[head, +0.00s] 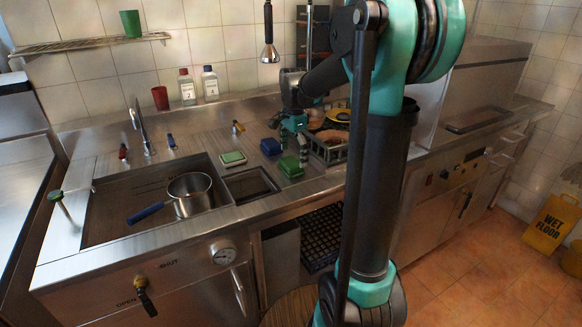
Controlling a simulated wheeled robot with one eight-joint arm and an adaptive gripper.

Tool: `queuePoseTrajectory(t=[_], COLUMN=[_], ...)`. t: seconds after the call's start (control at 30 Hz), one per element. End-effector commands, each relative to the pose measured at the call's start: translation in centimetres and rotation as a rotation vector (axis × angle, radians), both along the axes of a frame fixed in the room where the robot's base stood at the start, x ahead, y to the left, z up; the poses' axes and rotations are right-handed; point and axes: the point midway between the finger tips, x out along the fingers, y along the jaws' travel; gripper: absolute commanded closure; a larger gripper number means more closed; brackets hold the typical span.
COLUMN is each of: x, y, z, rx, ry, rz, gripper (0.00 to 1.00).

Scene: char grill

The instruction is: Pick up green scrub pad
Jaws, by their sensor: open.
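A green scrub pad (290,167) lies on the steel counter, right of the small sink opening. My gripper (294,152) points down just above and behind it, with its two fingers apart and nothing between them. Whether a fingertip touches the pad cannot be told from here. A blue pad (271,146) lies close by on the left. A pad with a pale top and green edge (233,158) lies further left, behind the sinks.
A pot (190,193) with a blue handle stands in the large sink (115,205). A dark rack (326,150) holding dishes stands close to the right of my gripper. Two bottles (187,87) (210,83) and a red cup (160,98) stand on the back ledge.

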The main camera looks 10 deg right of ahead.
Motion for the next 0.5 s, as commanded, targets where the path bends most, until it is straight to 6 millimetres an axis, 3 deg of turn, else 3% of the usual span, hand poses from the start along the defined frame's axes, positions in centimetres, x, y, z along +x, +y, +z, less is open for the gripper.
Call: queuePoseTrajectory(t=[0.2,0.43,0.5], x=[0.0,0.0,0.0], y=[0.1,0.1,0.1], z=[-2.3,-2.5,-2.5], rx=[0.000,0.000,0.000], ry=[0.000,0.000,0.000], rz=[0.000,0.000,0.000], gripper=[0.00,0.00,0.06])
